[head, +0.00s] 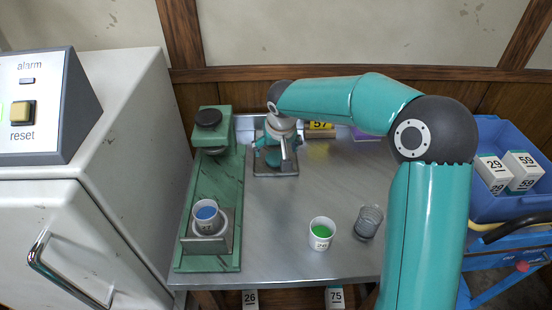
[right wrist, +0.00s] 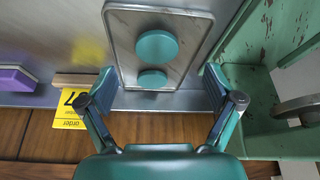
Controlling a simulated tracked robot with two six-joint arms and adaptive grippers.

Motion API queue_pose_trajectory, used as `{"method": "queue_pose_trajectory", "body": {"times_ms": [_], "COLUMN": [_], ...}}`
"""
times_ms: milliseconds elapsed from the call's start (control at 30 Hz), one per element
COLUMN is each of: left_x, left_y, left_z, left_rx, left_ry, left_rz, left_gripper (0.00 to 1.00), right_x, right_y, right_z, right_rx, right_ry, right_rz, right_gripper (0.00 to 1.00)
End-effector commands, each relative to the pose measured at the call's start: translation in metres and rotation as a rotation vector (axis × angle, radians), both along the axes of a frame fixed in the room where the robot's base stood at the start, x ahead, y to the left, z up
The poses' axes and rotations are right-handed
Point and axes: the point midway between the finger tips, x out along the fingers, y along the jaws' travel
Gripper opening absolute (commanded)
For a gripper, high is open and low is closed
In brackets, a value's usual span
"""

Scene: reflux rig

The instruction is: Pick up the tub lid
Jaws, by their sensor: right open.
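In the right wrist view two flat teal discs lie on a rimmed metal tray (right wrist: 188,30), a larger disc (right wrist: 157,46) and a smaller disc (right wrist: 152,79). They look like lids; I cannot tell for sure which is the tub lid. My right gripper (right wrist: 158,90) is open, its fingers on either side of the tray's near end, with the smaller disc between them in the picture. In the head view the right gripper (head: 273,150) hangs over the tray (head: 276,172) at the back of the table and mostly hides the discs. My left gripper is not in view.
A green stand (head: 208,175) holding a cup of blue (head: 206,212) is left of the tray. A cup of green (head: 321,234) and a grey beaker (head: 368,221) stand in front. A blue crate (head: 480,205) is right.

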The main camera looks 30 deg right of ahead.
Motion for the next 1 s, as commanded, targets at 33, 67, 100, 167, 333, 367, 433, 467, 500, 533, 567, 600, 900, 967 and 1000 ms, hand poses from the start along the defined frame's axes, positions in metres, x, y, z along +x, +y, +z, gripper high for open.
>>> {"method": "queue_pose_trajectory", "body": {"times_ms": [33, 67, 100, 167, 333, 367, 433, 467, 500, 533, 567, 600, 900, 967, 1000], "left_x": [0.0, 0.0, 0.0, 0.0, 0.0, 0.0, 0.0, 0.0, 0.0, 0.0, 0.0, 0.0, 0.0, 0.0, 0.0], "left_y": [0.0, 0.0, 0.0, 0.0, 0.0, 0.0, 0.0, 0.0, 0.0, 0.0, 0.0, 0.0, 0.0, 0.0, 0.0], "left_z": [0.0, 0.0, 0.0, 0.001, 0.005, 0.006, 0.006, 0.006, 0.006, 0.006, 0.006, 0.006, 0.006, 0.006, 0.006], "left_rx": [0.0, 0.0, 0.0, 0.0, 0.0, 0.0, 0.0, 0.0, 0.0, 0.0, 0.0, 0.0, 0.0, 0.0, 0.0], "left_ry": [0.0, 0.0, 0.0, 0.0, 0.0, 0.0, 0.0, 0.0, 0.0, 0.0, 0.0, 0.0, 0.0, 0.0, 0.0], "left_rz": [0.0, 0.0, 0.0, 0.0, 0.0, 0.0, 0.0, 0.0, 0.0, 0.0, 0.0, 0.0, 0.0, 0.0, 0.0], "left_gripper": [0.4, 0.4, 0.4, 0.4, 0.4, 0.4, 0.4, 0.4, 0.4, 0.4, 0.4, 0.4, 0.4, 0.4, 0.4], "right_x": [0.001, 0.002, 0.002, 0.003, 0.01, 0.012, 0.015, 0.017, 0.018, 0.019, 0.019, 0.02, 0.02, 0.02, 0.02], "right_y": [0.0, 0.0, -0.001, -0.002, -0.008, -0.01, -0.011, -0.012, -0.012, -0.012, -0.012, -0.013, -0.012, -0.012, -0.012], "right_z": [-0.003, -0.004, -0.005, -0.008, -0.028, -0.032, -0.042, -0.045, -0.048, -0.049, -0.051, -0.052, -0.052, -0.052, -0.052], "right_rx": [0.0, 0.001, 0.001, 0.0, 0.002, 0.001, 0.0, 0.0, 0.001, 0.001, 0.001, 0.001, 0.001, 0.001, 0.001], "right_ry": [0.0, 0.0, 0.0, 0.001, 0.004, 0.004, 0.003, 0.002, 0.001, 0.001, 0.001, 0.0, -0.001, -0.001, -0.001], "right_rz": [0.0, 0.0, 0.0, 0.0, 0.0, 0.001, 0.002, 0.001, 0.001, 0.001, 0.001, 0.001, 0.003, 0.003, 0.003], "right_gripper": [0.91, 0.91, 0.91, 0.91, 0.91, 0.91, 0.91, 0.91, 0.91, 0.91, 0.91, 0.91, 0.74, 0.64, 0.57]}}
